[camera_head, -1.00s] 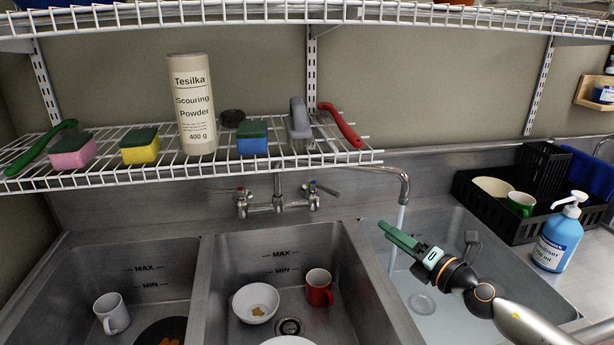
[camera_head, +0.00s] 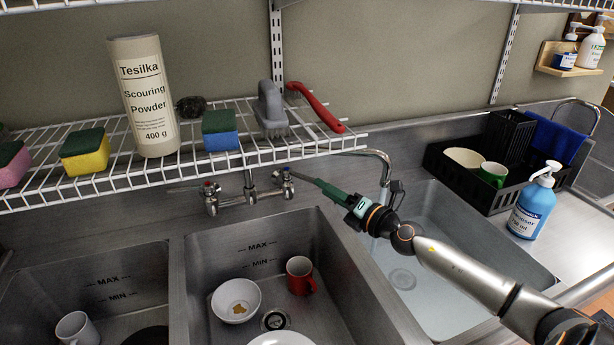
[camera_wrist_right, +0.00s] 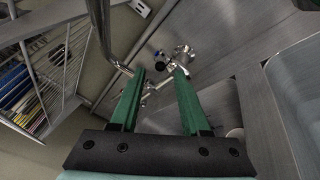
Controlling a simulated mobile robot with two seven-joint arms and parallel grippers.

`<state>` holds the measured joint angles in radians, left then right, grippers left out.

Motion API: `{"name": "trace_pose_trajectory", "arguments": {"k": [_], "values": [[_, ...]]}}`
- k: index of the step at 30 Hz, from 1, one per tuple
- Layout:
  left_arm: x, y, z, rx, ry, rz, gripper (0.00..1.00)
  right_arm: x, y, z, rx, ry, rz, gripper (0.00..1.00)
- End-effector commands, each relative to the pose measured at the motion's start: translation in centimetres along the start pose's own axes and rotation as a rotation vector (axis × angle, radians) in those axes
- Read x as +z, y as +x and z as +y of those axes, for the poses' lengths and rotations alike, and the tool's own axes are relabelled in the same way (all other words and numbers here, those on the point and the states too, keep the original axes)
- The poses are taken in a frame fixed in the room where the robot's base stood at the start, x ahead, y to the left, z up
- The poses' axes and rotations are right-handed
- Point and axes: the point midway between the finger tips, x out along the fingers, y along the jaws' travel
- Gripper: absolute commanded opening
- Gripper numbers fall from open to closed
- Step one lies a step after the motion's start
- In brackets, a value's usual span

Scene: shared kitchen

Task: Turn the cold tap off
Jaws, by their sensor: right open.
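The mixer tap has a left valve (camera_head: 210,197) with a red mark and a right valve (camera_head: 287,184), seemingly the cold one. My left gripper is not in view.
A wire shelf (camera_head: 250,156) hangs just above the tap, with a red brush (camera_head: 318,108) and a blue sponge (camera_head: 220,130). The middle sink holds a white bowl (camera_head: 236,300) and red mug (camera_head: 300,275). A black crate (camera_head: 440,168) and blue bottle (camera_head: 531,205) stand right.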

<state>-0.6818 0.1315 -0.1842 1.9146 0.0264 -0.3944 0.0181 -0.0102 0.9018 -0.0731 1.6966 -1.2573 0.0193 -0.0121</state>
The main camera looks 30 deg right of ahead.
Motion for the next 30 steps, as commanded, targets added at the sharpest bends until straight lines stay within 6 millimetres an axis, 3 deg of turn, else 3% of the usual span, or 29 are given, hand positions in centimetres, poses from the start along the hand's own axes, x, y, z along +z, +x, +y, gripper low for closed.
{"name": "trace_pose_trajectory", "arguments": {"k": [15,30], "values": [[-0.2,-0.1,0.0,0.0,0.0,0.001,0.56,0.0,6.3,-0.1,0.001,0.003,-0.003,0.46],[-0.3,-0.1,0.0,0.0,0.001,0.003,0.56,-0.1,7.3,0.0,-0.001,0.001,0.001,0.45]]}}
